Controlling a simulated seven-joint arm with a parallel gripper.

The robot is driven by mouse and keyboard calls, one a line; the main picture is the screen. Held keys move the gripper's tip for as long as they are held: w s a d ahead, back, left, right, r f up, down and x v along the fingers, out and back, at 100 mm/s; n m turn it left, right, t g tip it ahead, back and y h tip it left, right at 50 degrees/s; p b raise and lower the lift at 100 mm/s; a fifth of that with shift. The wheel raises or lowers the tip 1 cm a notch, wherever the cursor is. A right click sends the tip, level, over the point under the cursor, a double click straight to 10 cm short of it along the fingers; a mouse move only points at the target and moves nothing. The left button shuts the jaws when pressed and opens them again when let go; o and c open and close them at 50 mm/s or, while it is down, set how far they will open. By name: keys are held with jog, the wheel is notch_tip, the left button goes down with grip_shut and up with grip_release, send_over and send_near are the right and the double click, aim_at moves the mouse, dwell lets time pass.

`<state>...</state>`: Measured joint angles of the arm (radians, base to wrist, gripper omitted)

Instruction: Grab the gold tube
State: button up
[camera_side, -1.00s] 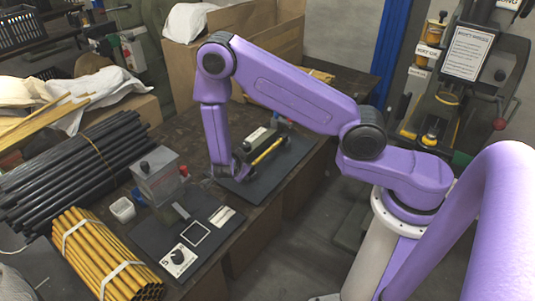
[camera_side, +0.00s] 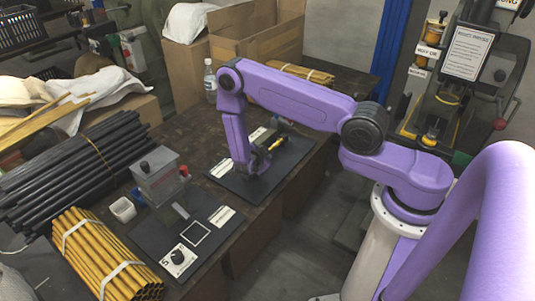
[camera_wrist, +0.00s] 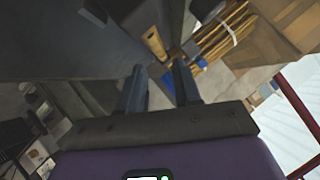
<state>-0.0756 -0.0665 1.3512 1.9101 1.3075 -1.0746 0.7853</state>
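A gold tube (camera_side: 278,143) lies at the small press on the far dark mat (camera_side: 247,186) in the side view; only a short part shows, the rest hidden by my arm. My gripper (camera_side: 262,165) is low over that mat, close to the press on its near side. I cannot tell whether it touches the tube. In the wrist view, the two fingers of my gripper (camera_wrist: 159,68) stand apart with nothing clearly between them. Bundled gold tubes (camera_side: 105,255) lie at the front left, and another gold bundle (camera_side: 305,74) lies at the back of the bench.
A second press (camera_side: 158,176) stands on the nearer mat, with a small white cup (camera_side: 123,210) beside it. Black tubes (camera_side: 80,165) are stacked at the left. A water bottle (camera_side: 210,82) and a cardboard box (camera_side: 258,36) stand behind my arm.

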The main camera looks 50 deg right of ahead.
jog(key=shift+a+f+x, duration=0.1)
jog(key=shift+f+x, duration=0.05)
jog(key=shift+x, duration=1.4)
jog(key=shift+a+f+x, duration=0.1)
jog(key=shift+f+x, duration=0.1)
jog(key=shift+x, duration=1.3)
grip_shut()
